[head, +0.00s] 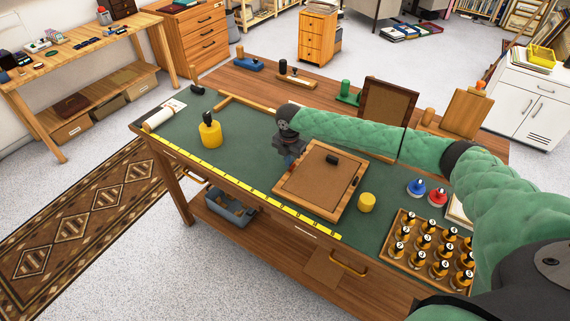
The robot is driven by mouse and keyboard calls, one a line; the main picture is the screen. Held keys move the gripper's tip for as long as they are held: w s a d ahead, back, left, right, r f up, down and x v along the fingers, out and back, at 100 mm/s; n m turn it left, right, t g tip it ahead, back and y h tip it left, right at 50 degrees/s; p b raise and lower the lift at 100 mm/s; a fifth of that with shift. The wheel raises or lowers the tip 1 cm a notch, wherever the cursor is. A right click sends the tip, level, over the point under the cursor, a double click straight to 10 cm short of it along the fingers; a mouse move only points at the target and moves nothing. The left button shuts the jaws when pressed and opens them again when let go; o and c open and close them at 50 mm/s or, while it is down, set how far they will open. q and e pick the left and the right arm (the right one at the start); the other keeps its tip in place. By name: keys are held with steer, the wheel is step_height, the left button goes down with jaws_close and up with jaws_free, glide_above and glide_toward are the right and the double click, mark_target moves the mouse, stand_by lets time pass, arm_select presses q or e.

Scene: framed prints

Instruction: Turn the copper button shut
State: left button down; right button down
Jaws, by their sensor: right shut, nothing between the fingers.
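A wooden frame (282,188) lies back up on the green mat (240,165), with a brown backing board (318,182) in it. A small dark piece (333,158) sits near the board's far edge. Small turn buttons on the frame's rim are too small to tell apart, so I cannot pick out the copper one or its angle. My right gripper (289,162) reaches in from the right, shut and empty, over or just beside the frame's far-left corner. I cannot tell whether it touches the frame. My left gripper is not in view.
A yellow pot with a dark handle (210,135) stands left, a yellow cylinder (367,203) right of the frame. A tray of numbered bottles (399,257) and blue and red stamps (437,197) are farther right. Upright frames (387,103) stand behind my arm. The mat's left side has free room.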

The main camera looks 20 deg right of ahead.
step_height(320, 180, up, 7)
steer(key=p, duration=0.5)
stand_by(0.6)
stand_by(0.3)
